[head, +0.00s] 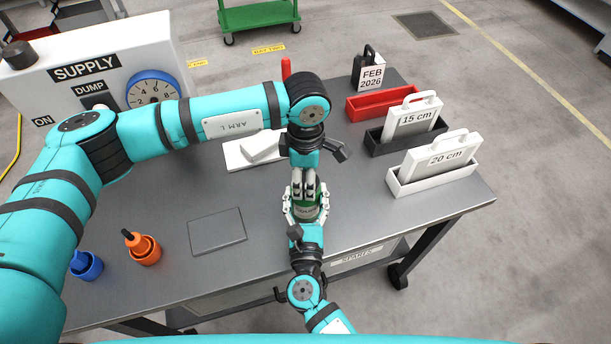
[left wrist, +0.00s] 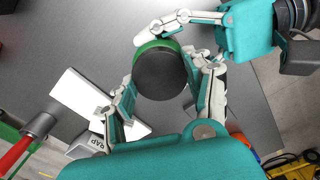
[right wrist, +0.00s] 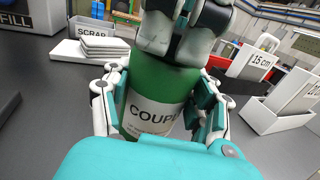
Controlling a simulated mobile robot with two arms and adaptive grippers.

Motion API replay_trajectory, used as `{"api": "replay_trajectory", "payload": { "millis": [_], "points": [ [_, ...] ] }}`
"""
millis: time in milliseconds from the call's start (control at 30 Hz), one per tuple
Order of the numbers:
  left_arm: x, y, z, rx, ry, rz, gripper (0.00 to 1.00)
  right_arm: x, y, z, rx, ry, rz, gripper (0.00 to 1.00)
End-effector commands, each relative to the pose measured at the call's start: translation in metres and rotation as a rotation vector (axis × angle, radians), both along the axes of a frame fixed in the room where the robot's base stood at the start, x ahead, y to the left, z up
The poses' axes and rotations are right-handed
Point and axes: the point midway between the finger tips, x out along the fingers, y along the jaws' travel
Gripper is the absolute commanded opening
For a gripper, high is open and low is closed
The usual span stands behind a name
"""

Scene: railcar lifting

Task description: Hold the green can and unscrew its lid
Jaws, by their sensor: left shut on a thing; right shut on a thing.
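The green can (head: 307,212) stands upright above or on the front part of the grey table; its white label shows in the right wrist view (right wrist: 150,112). My right gripper (head: 306,217) comes from the near side and is shut around the can's body. My left gripper (head: 304,184) reaches down from above and is shut on the black lid (left wrist: 160,74), with fingers on opposite sides of its rim. The lid is mostly hidden by the left fingers in the head and right wrist views. I cannot tell whether it has turned.
A grey pad (head: 217,231), an orange cup (head: 144,250) and a blue cup (head: 87,266) are at the left. A white tray (head: 240,156) sits behind my left arm.

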Motion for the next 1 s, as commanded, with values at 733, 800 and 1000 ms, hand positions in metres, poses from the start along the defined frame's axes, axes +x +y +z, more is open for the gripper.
{"api": "replay_trajectory", "payload": {
  "millis": [733, 800, 1000],
  "points": [
    [0.0004, -0.0003, 0.0011, -0.001, -0.001, 1.56, 0.13, -0.0001, 0.0004, 0.0005, 0.0, -0.001, 0.001, 0.0],
    [0.0006, -0.0003, 0.0014, -0.001, -0.001, 1.612, 0.13, -0.0001, 0.0004, 0.0005, 0.0, -0.001, 0.001, 0.0],
    [0.0011, -0.0002, 0.0017, -0.002, -0.002, 1.608, 0.13, -0.0001, 0.0004, 0.0005, 0.0, -0.001, 0.001, 0.0]
  ]
}}
